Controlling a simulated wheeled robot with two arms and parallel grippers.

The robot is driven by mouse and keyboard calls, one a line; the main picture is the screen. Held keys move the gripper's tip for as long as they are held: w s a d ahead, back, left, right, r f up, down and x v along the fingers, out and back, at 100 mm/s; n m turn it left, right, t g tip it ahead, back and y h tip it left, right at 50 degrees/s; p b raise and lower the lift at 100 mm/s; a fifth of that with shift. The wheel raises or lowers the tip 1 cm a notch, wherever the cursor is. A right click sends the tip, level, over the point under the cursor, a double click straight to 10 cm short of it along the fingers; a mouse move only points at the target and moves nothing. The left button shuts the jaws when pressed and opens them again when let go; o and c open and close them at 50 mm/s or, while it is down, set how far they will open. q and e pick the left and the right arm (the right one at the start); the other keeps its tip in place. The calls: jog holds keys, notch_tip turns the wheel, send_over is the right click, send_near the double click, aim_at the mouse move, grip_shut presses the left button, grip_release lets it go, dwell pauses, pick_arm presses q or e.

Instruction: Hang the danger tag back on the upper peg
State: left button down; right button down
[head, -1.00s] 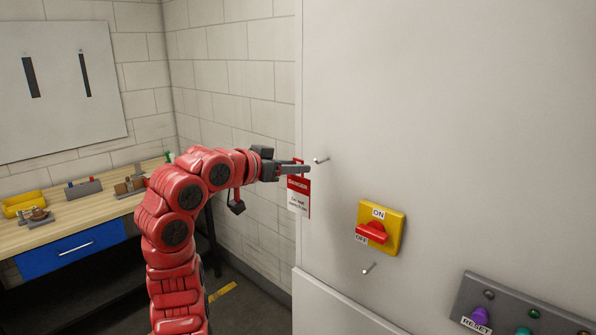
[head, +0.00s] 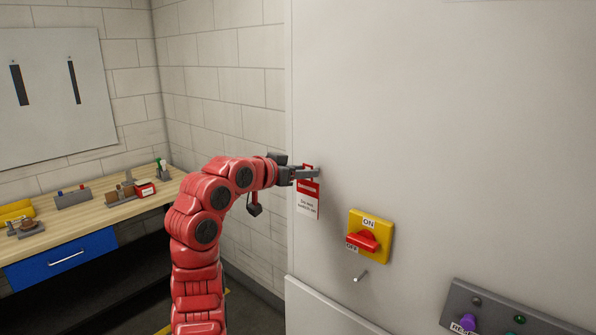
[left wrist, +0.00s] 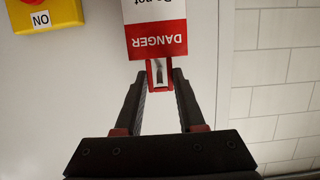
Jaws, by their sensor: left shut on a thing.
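The danger tag (head: 308,199), white with a red header and a red loop on top, hangs upright from my left gripper (head: 316,173) against the grey cabinet's left part. The gripper is shut on its red top loop. In the left wrist view the tag (left wrist: 157,40) appears upside down, its loop between the fingertips (left wrist: 159,75). A thin grey shape, apparently the upper peg (left wrist: 159,72), shows inside the loop opening. In the head view the upper peg is hidden behind the gripper. My right gripper is not in view.
The cabinet door (head: 450,130) carries a yellow switch plate with a red handle (head: 369,238), a lower peg (head: 360,276) below it, and a button panel (head: 510,315). A workbench (head: 100,215) with small tools stands at left by the brick wall.

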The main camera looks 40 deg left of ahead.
pick_arm(q)
jog(key=shift+w, duration=0.35)
jog(key=shift+w+d+f+b, duration=0.1)
jog(key=shift+w+f+b, duration=0.5)
jog(key=shift+b, duration=0.2)
jog(key=shift+w+b, duration=0.15)
jog(key=shift+b, duration=0.15)
jog(key=shift+c, duration=2.1)
grip_release()
